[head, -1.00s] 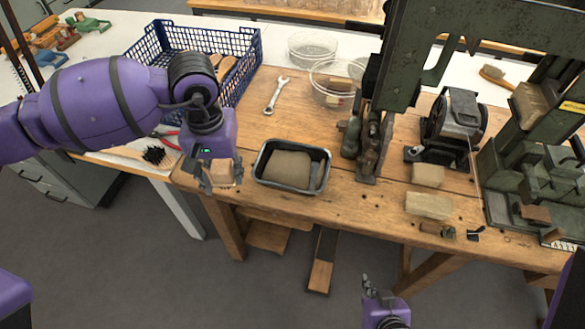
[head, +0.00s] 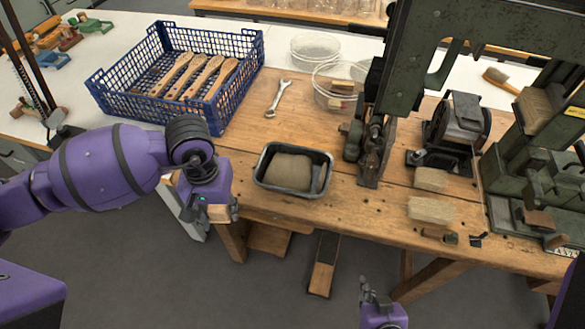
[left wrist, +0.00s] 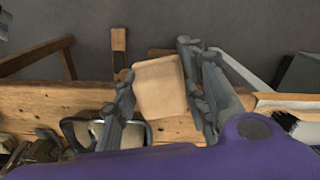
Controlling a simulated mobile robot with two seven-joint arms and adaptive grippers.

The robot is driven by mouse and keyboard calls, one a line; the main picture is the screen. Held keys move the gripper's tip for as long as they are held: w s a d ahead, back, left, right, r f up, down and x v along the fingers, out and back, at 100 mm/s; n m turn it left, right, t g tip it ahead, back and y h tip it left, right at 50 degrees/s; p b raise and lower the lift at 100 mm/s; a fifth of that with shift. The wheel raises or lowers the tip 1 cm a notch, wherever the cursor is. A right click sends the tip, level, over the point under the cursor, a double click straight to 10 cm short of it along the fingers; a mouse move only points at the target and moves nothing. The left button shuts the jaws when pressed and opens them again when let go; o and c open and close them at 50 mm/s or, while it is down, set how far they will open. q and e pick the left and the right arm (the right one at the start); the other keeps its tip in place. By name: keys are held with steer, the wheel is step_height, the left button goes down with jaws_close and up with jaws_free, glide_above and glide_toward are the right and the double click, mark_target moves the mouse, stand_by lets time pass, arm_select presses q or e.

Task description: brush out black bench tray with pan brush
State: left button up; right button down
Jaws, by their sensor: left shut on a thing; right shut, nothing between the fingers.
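The black bench tray (head: 327,181) stands on the wooden bench near its front edge, with a tan heap or block inside. Part of the tray also shows in the left wrist view (left wrist: 145,134). My left gripper (head: 209,212) is shut on a tan wooden block (left wrist: 160,86) and holds it left of the tray, by the bench's front edge. I cannot tell whether this block is the pan brush; no bristles show on it. Black bristles (left wrist: 287,122) show at the right of the left wrist view. My right gripper (head: 380,300) is shut and empty, low in front of the bench.
A blue basket (head: 215,112) with several wooden-handled items stands at the back left. A wrench (head: 279,98) and clear round dishes (head: 315,50) lie behind the tray. Green machines (head: 450,130) and pale blocks (head: 430,210) occupy the right. A light-headed brush (head: 500,79) lies far right.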

arm_select(q)
steer(key=w+d+r, duration=0.2)
steer(key=w+d, duration=0.2)
steer(key=d, duration=0.1)
glide_above(287, 182)
step_height(287, 182, down, 2)
steer(key=shift+a+f, duration=0.1)
steer(key=shift+f, duration=3.65)
